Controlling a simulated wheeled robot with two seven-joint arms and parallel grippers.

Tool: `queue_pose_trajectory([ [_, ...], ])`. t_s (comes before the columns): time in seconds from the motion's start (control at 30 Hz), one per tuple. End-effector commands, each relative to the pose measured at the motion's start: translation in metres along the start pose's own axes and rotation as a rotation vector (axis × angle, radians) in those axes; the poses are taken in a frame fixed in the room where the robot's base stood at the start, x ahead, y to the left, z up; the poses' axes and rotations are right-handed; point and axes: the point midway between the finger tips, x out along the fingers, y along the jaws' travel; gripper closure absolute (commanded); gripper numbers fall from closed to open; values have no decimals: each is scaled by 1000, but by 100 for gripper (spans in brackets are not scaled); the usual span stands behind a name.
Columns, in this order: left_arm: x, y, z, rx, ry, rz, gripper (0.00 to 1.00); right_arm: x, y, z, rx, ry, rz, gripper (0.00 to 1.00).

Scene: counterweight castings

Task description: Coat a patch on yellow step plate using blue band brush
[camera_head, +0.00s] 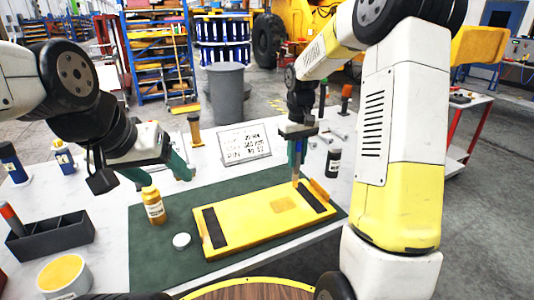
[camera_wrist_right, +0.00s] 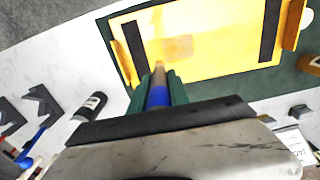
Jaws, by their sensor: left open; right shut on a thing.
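The yellow step plate (camera_head: 250,222) lies on the dark green mat in the head view, with a black strip near each end. It also shows in the right wrist view (camera_wrist_right: 215,45). A slightly darker orange patch (camera_head: 284,204) shows on its right half. My right gripper (camera_head: 297,145) is shut on the blue band brush (camera_wrist_right: 158,92), which points down over the plate near that patch. I cannot tell whether the bristles touch the plate. My left gripper (camera_head: 163,177) is open and empty, above the mat's left edge, near an amber bottle (camera_head: 153,206).
A white round lid (camera_head: 181,240) lies on the green mat (camera_head: 155,265) left of the plate. A tub of yellow-orange stuff (camera_head: 63,275) and a dark divided tray (camera_head: 50,237) stand at left. A sign (camera_head: 244,145) and a dark bottle (camera_head: 333,162) stand behind the plate.

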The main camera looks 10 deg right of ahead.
Motion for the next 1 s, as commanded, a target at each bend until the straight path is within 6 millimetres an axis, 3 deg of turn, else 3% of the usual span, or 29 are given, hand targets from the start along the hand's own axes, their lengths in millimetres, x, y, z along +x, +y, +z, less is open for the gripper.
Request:
queue_pose_trajectory([
  [0.4,0,0,0,0,0,0,35,-32,-6,6,1,0,0,100],
  [1.0,0,0,0,0,0,0,35,-32,-6,6,2,-1,0,100],
])
